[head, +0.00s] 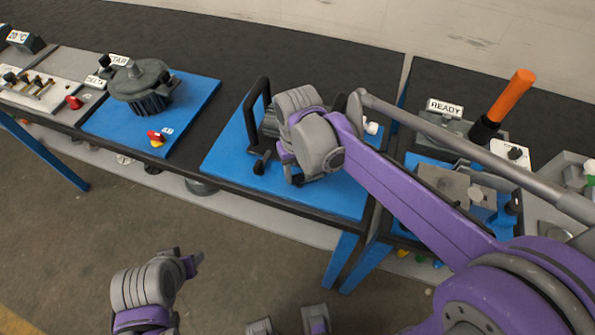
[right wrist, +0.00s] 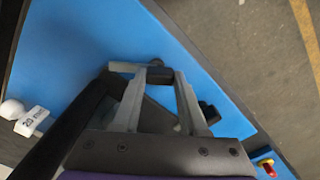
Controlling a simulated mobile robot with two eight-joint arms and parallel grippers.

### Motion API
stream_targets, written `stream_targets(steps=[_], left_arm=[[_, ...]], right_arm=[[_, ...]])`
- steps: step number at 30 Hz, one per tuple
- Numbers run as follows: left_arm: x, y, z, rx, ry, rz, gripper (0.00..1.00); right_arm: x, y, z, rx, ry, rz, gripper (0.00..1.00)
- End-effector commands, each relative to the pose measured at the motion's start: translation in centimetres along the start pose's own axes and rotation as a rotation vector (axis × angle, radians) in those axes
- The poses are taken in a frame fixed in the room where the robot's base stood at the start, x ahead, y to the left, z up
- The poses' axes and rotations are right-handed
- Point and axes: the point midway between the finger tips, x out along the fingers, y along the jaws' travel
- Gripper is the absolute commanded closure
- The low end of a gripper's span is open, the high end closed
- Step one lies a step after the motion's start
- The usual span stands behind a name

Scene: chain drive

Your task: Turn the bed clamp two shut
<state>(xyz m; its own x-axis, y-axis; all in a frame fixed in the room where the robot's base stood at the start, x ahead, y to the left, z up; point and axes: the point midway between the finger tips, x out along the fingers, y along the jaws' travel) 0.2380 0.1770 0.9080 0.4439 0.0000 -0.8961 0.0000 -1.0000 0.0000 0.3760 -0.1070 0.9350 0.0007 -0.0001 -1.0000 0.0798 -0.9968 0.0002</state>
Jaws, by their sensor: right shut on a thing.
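A grey and black clamp (right wrist: 125,67) stands on the blue plate near its front edge. My right gripper (right wrist: 165,75) reaches down over the plate with its fingertips at the clamp's dark handle (right wrist: 159,75), and is shut on it. In the head view my right wrist hides most of the held part. A second black clamp knob (head: 258,166) stands to its left, and also shows in the right wrist view (right wrist: 208,112). No label tells which clamp is number two. My left gripper (head: 185,262) hangs over the floor, its fingers unclear.
The blue plate (head: 226,158) carries a black hoop handle (head: 250,108) close to my right wrist. A white "20 mm" tag (right wrist: 31,121) sits at the plate's edge. A red and yellow switch (head: 157,138) and a motor (head: 140,85) are left. A READY station (head: 444,107) stands right.

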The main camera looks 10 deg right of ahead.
Motion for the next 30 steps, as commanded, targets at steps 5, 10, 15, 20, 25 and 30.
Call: stream_targets(steps=[5,10,15,20,25,30], left_arm=[[0.08,0.00,0.07,0.000,-0.001,0.000,0.50],[0.12,0.00,0.11,0.000,-0.001,0.000,0.50],[0.17,0.00,0.14,0.000,-0.001,0.000,0.50],[0.20,0.00,0.17,0.000,-0.001,0.000,0.50],[0.23,0.00,0.19,0.000,-0.001,0.000,0.50],[0.24,0.00,0.21,0.000,-0.002,0.000,0.50]], right_arm=[[0.10,-0.01,0.19,-0.166,-0.002,0.000,1.00],[0.11,0.01,0.27,-0.327,-0.002,-0.001,1.00],[0.11,0.05,0.35,-0.487,-0.003,-0.001,1.00],[0.12,0.09,0.41,-0.625,-0.003,-0.001,1.00],[0.12,0.13,0.46,-0.746,-0.003,-0.001,1.00],[0.13,0.16,0.50,-0.833,-0.003,-0.001,1.00]])
